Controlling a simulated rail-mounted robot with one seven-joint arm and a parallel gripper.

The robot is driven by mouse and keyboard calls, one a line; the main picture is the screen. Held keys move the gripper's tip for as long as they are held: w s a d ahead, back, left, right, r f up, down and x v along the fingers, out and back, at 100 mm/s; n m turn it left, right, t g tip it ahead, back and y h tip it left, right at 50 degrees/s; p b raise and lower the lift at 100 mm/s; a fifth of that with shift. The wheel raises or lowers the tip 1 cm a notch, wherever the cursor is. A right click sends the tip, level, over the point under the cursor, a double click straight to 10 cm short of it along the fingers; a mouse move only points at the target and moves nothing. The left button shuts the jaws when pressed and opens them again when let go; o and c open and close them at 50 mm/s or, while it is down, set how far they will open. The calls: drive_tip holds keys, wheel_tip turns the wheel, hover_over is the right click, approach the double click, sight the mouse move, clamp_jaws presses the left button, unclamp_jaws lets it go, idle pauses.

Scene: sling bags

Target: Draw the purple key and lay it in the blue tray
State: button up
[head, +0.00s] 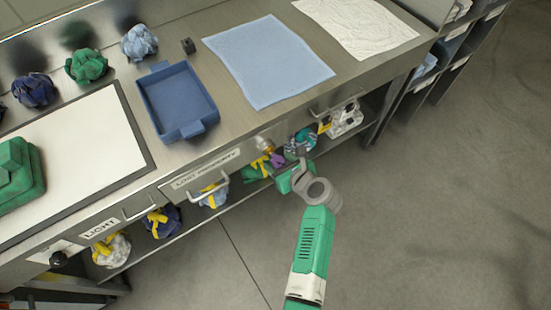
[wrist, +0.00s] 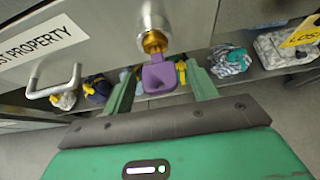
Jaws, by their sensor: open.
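My gripper (wrist: 161,84) is open, with one green finger to each side of the key's head. I see a gap on both sides and cannot tell the exact depth. In the head view my gripper (head: 284,176) is below the bench's front edge. The blue tray (head: 188,135) sits empty on the bench top.
A drawer handle (wrist: 53,88) and a "LOST PROPERTY" label (head: 205,169) are left of the lock. Tied bags (head: 160,221) sit on the shelf below. A light blue cloth (head: 265,60) lies right of the tray, and a white board (head: 70,150) lies left.

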drive_tip(key=shift+c, duration=0.2)
drive_tip(key=c, duration=1)
drive_tip(key=shift+s+d+p, duration=0.9)
drive_tip(key=shift+s+p, duration=0.05)
drive_tip(key=shift+s, duration=0.25)
drive_tip(key=shift+s+d+p, duration=0.85)
drive_tip(key=shift+s+p, duration=0.1)
drive_tip(key=shift+s, duration=0.2)
drive_tip(key=s+d+p, duration=0.2)
drive_tip(key=s, duration=0.1)
drive_tip(key=shift+d, duration=0.2)
